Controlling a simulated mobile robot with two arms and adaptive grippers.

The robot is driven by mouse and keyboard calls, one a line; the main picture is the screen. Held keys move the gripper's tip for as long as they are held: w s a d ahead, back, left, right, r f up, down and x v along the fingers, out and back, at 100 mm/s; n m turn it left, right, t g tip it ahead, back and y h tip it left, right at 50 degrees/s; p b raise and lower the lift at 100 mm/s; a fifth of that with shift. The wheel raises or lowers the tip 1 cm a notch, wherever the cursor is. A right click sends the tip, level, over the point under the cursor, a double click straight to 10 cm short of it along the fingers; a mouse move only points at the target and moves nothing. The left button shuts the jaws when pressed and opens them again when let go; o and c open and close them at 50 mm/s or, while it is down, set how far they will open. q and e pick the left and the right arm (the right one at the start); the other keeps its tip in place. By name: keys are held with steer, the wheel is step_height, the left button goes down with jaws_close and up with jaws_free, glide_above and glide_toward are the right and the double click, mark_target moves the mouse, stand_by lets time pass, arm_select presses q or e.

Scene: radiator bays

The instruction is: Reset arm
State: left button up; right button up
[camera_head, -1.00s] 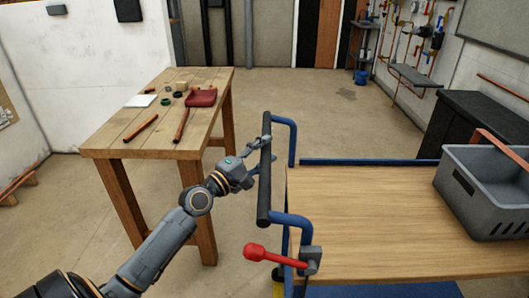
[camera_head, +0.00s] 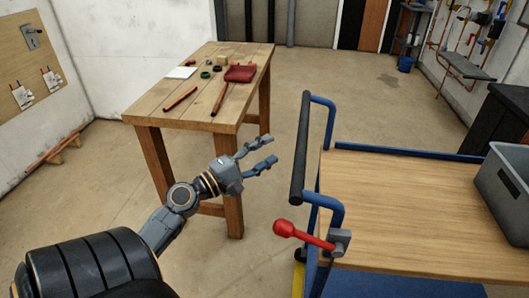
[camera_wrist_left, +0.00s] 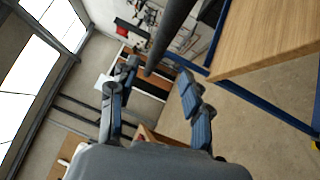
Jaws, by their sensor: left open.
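My left gripper (camera_head: 268,154) is open and empty in the head view, between the wooden workbench and the cart. Its fingers point right, toward the cart's black handle bar (camera_head: 300,148), with a gap between them and the bar. In the left wrist view the two fingers (camera_wrist_left: 155,100) are spread with nothing between them. The handle bar (camera_wrist_left: 172,32) shows beyond the fingertips there. The blue cart (camera_head: 410,205) has a wooden top and a red lever (camera_head: 305,235) at its near left corner. My right gripper is not in view.
A grey crate (camera_head: 505,180) sits on the cart's right side. A board with valves (camera_head: 30,60) hangs at far left. Floor behind the cart is clear.

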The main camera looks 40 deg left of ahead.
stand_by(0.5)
arm_select(q)
step_height(320, 180, down, 24)
steer(key=a+f+m+g+y, duration=0.1)
steer(key=a+m+g+y, duration=0.15)
steer(key=g, duration=0.25)
steer(key=s+d+f+m+g+y+p, duration=0.15)
steer(key=s+f, duration=0.25)
steer(key=f, duration=0.4)
steer(key=s+d+f+m+g, duration=0.1)
steer(key=s+d+f+g, duration=0.15)
steer(key=f, duration=0.65)
steer(key=s+d+f+m+g, duration=0.2)
steer(key=s+d+f+m, duration=0.1)
steer(key=s+f, duration=0.35)
steer(key=s+d+f+m+g, duration=0.3)
steer(key=s+d+f, duration=0.1)
steer(key=s+f, duration=0.25)
steer(key=s+d+f+m+g, duration=0.2)
steer(key=s+d+f+m, duration=0.2)
steer(key=s, duration=0.5)
steer(key=s+d+f+m+g+p, duration=0.1)
steer(key=s+d+f+m, duration=0.3)
steer(key=s, duration=0.5)
steer(key=shift+s+f+m+g+h, duration=0.3)
steer(key=shift+f+m+g, duration=0.3)
steer(key=shift+g, duration=0.1)
steer(key=shift+d, duration=0.1)
